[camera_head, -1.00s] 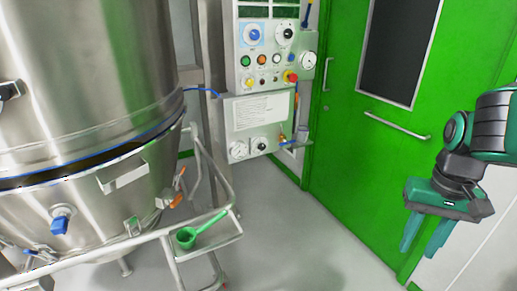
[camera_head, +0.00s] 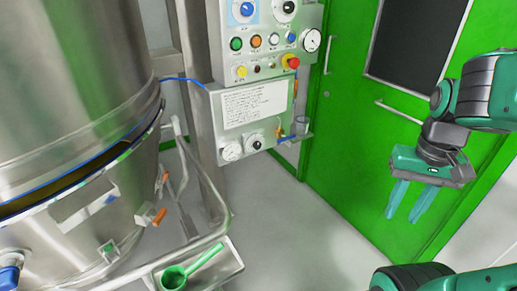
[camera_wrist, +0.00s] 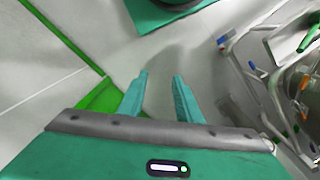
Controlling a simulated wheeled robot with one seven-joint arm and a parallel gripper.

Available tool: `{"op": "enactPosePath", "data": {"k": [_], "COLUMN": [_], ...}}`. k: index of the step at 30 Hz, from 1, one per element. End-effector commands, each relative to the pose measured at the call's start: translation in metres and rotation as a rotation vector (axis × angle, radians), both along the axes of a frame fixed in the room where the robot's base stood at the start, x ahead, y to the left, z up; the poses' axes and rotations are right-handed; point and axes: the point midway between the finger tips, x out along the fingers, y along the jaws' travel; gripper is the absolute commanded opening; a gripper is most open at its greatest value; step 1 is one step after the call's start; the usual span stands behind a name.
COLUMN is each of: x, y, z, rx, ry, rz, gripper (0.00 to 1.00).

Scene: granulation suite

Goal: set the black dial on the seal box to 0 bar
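The seal box (camera_head: 218,112) is the lower grey box on the wall panel, with a white printed sheet on its front. Its black dial (camera_head: 254,142) sits low on the front, right of a round white gauge (camera_head: 231,152). The dial's pointer and scale are too small to read. My gripper (camera_head: 402,218) hangs in front of the green door, right of the box and well apart from it, fingers down. It also shows in the wrist view (camera_wrist: 160,76), its fingers apart with nothing between them. The box is not seen in that view.
An upper panel (camera_head: 221,45) carries a blue dial, another black dial, buttons and a red knob. A steel vessel (camera_head: 75,80) and a railed step with a green scoop (camera_head: 175,276) stand on the left. The floor before the green door (camera_head: 345,160) is clear.

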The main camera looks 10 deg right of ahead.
Motion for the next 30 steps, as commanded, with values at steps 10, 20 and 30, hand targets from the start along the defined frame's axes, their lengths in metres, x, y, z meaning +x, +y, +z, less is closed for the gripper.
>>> {"op": "enactPosePath", "data": {"k": [10, 20, 30], "x": [0.001, 0.121, 0.248], "y": [-0.001, 0.013, 0.07], "z": [0.003, -0.031, -0.092], "rx": [-0.005, 0.027, 0.235], "ry": [-0.023, -0.13, -0.278], "rz": [0.005, 0.043, 0.004], "gripper": [0.53, 0.53, 0.53]}}
